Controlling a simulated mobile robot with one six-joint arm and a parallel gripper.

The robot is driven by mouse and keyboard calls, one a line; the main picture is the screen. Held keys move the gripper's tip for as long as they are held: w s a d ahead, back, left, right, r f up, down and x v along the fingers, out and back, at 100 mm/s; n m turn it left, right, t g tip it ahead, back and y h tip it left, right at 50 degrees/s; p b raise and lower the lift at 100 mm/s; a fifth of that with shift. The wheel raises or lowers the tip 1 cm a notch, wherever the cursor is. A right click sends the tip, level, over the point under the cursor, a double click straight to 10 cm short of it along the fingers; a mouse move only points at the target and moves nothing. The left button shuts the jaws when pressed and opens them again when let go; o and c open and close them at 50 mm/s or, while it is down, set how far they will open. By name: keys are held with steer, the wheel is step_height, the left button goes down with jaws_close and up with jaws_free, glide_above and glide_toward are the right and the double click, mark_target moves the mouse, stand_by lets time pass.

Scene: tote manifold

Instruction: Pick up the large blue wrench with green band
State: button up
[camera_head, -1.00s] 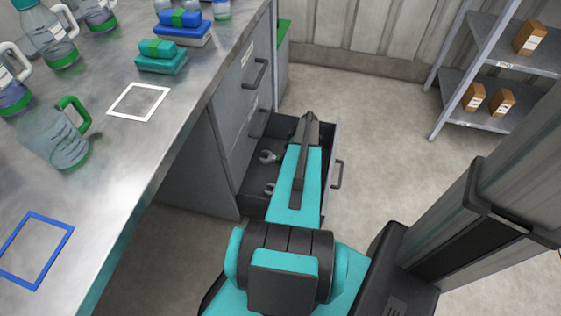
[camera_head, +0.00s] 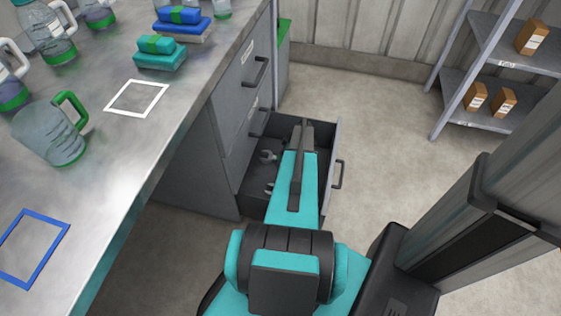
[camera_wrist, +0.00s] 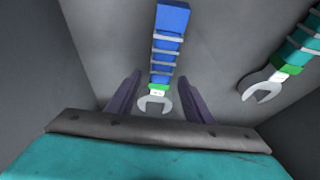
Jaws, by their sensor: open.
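In the wrist view, the blue wrench with a green band (camera_wrist: 168,50) lies on the drawer floor with its grey open jaw toward me. My gripper (camera_wrist: 160,92) is open, with one dark finger on each side of the wrench's jaw end. I cannot tell how far above the wrench the fingers are. A teal wrench with a green band (camera_wrist: 292,62) lies to the right, outside the fingers. In the head view, my arm reaches into the open drawer (camera_head: 333,165) and hides my fingertips. Grey wrench jaws (camera_head: 268,156) show left of the arm.
The drawer walls enclose the space around my gripper. The metal workbench (camera_head: 150,130) with jugs, including a green-handled one (camera_head: 50,135), stands to the left. A shelf (camera_head: 485,115) with brown boxes stands at the right. The floor right of the drawer is clear.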

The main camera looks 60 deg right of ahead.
steer(key=shift+f, duration=0.1)
stand_by(0.5)
jaws_close()
steer(key=shift+a+r+p, duration=0.25)
steer(key=shift+r+p, duration=0.05)
steer(key=shift+r, duration=0.35)
steer(key=r, duration=0.4)
steer(key=r+p, duration=0.1)
steer(key=r, duration=0.1)
steer(key=shift+s+a, duration=0.1)
steer(key=shift+a, duration=0.2)
steer(key=s+a, duration=0.2)
steer(key=a, duration=0.4)
steer(key=s+a+p, duration=0.1)
steer(key=s+a, duration=0.1)
steer(key=a, duration=0.4)
steer(key=s+a, duration=0.1)
steer(key=a, duration=0.5)
steer(key=shift+s+f, duration=0.15)
steer(key=shift+s, duration=0.25)
